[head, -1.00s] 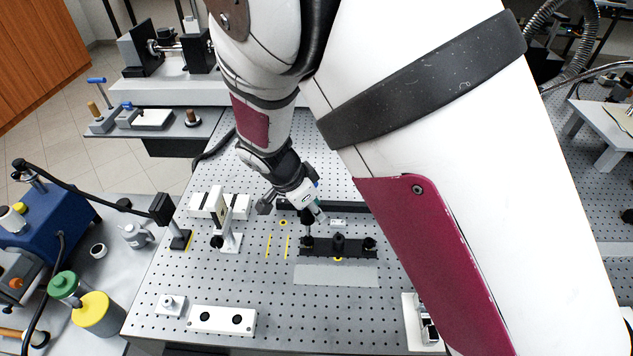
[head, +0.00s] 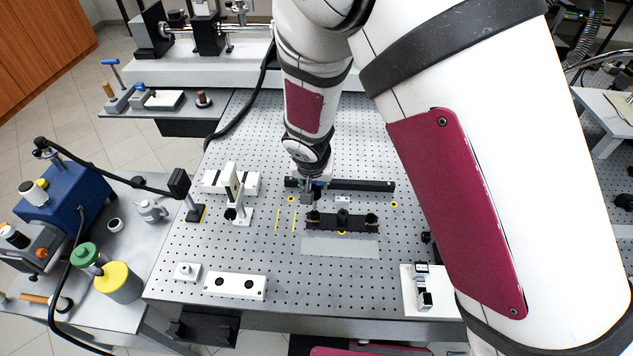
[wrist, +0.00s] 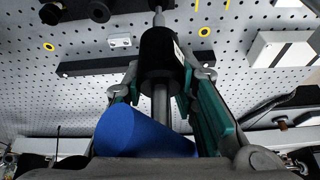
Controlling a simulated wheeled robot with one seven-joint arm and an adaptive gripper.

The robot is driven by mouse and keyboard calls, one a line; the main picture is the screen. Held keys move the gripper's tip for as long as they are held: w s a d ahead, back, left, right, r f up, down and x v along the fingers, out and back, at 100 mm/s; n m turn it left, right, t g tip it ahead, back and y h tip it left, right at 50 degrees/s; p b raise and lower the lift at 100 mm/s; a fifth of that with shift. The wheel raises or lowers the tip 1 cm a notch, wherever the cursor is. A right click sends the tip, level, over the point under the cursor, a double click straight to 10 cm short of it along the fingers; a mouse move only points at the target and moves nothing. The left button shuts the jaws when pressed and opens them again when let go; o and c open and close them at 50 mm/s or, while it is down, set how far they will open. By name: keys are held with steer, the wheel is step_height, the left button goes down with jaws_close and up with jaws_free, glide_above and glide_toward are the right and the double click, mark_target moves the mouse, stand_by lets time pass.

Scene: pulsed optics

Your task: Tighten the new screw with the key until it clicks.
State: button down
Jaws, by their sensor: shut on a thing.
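My gripper (head: 311,192) points down over the perforated table, at the left end of a black bar mount (head: 342,223) with several dark posts. In the wrist view its green-padded fingers (wrist: 165,85) are shut on the key (wrist: 160,55), which has a black collar and a steel shaft. A blue cylinder (wrist: 145,135), seemingly the key's crossbar, lies close to the camera. The key's tip runs up to the top edge of the wrist view beside the mount (wrist: 70,12). The new screw cannot be made out; whether the tip is seated in it is hidden.
A dark rail (head: 360,185) lies just behind the mount. A white stand (head: 235,195) is to the left. A white two-hole block (head: 235,286) is at the front left, and a white fixture (head: 425,295) at the front right. The table's middle front is clear.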

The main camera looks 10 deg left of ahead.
steer(key=shift+a+n, duration=0.1)
steer(key=shift+n, duration=0.3)
steer(key=shift+f, duration=0.1)
steer(key=shift+f, duration=0.75)
steer(key=shift+f, duration=0.2)
steer(key=shift+f, duration=0.4)
stand_by(0.5)
